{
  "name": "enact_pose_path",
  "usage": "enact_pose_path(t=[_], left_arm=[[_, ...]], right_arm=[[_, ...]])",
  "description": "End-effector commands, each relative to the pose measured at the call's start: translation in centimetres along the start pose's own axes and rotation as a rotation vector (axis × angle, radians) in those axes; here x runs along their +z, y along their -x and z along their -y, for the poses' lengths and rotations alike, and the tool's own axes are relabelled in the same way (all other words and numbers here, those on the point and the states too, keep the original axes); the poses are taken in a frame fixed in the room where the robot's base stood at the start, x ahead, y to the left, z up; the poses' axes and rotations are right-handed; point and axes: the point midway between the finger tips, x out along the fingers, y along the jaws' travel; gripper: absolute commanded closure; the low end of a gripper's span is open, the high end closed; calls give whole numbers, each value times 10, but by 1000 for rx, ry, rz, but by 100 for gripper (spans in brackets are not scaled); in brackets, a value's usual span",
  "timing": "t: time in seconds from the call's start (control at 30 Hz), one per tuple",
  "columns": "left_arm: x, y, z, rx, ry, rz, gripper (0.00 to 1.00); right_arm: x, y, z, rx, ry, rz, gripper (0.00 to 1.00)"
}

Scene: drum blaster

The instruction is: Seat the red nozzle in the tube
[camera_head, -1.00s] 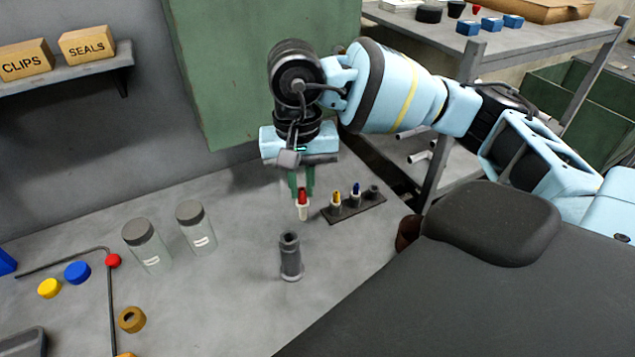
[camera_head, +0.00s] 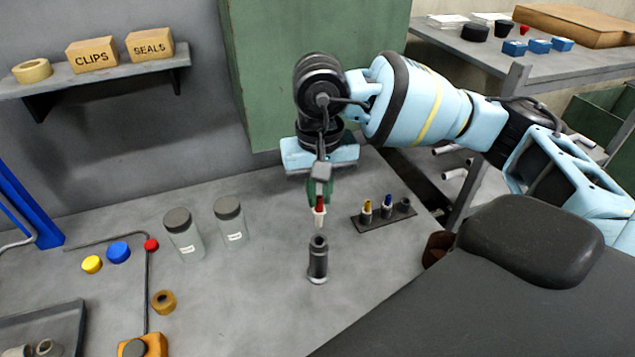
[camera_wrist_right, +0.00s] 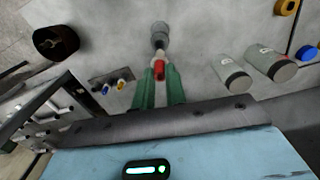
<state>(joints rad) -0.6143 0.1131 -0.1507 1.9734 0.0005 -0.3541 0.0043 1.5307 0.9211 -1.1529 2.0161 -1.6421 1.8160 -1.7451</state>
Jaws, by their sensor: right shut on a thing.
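The red nozzle (camera_head: 319,206), red on top with a white lower part, is held upright by my right gripper (camera_head: 319,192). The gripper's green fingers are shut on it. The dark grey tube (camera_head: 318,262) stands upright on the bench, its open top facing up. In the head view the nozzle's white tip is just above the tube's mouth, with a small gap showing. In the right wrist view the red nozzle (camera_wrist_right: 159,70) sits between the green fingers, and the tube (camera_wrist_right: 159,36) shows beyond it, nearly in line. My left gripper is in neither view.
A dark rack (camera_head: 384,215) with a yellow and a blue nozzle stands to the right of the tube. Two clear jars with grey lids (camera_head: 185,236) stand to the left. Bare bench surrounds the tube.

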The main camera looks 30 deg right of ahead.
Motion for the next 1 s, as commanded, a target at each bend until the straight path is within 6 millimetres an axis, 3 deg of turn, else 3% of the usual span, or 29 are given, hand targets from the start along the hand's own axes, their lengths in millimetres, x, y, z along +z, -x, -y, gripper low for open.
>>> enact_pose_path(t=[0.4,1.0], left_arm=[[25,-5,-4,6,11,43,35],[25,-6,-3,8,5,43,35]], right_arm=[[0,-38,0,2,0,6,100],[0,-40,0,0,0,-1,100]])
